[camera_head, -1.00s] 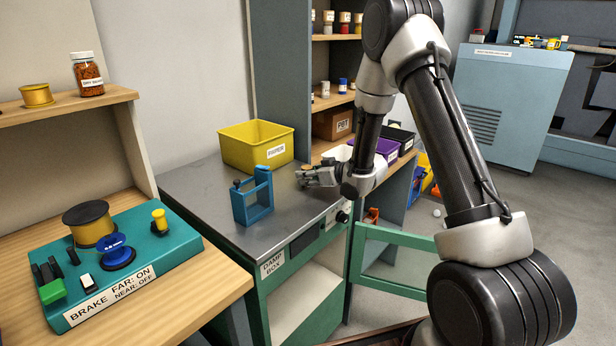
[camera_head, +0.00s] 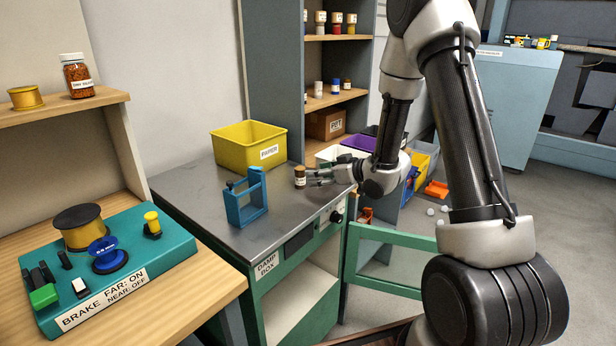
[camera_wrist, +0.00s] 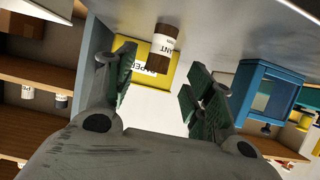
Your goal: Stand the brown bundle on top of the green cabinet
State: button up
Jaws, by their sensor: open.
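The brown bundle (camera_head: 300,176) is a small upright brown cylinder with a white label. It stands on the grey metal top of the green cabinet (camera_head: 285,217), between the blue frame and my gripper. The wrist view, which is turned upside down, shows the bundle (camera_wrist: 163,45) beyond the fingertips, its label partly reading "ANT". My gripper (camera_head: 320,176) is open and empty, low over the cabinet top, just right of the bundle. A gap shows between the fingers and the bundle.
A blue frame (camera_head: 246,203) stands left of the bundle. A yellow paper bin (camera_head: 238,149) is behind it. The green cabinet door (camera_head: 385,258) hangs open at the right. A wooden bench with a teal brake box (camera_head: 165,255) is at the left.

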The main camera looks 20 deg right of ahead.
jog(key=v, duration=0.3)
jog(key=shift+s+d+r, duration=0.1)
jog(key=shift+s, duration=0.15)
jog(key=s+d+r+m+g+h, duration=0.2)
jog(key=s+d+r+m+h, duration=0.2)
jog(key=s+d+r+h, duration=0.75)
jog(key=s+a+r+m+g+y, duration=0.1)
jog(key=s+r+g+y, duration=0.1)
jog(key=s, duration=0.9)
jog(key=s+a+r+m+g+y, duration=0.1)
jog(key=s+a+r+m+g, duration=0.1)
jog(key=s, duration=1)
jog(key=shift+s+r+g+y, duration=0.3)
jog(key=shift+s+r+y, duration=0.05)
jog(key=shift+r, duration=0.4)
jog(key=shift+c, duration=0.2)
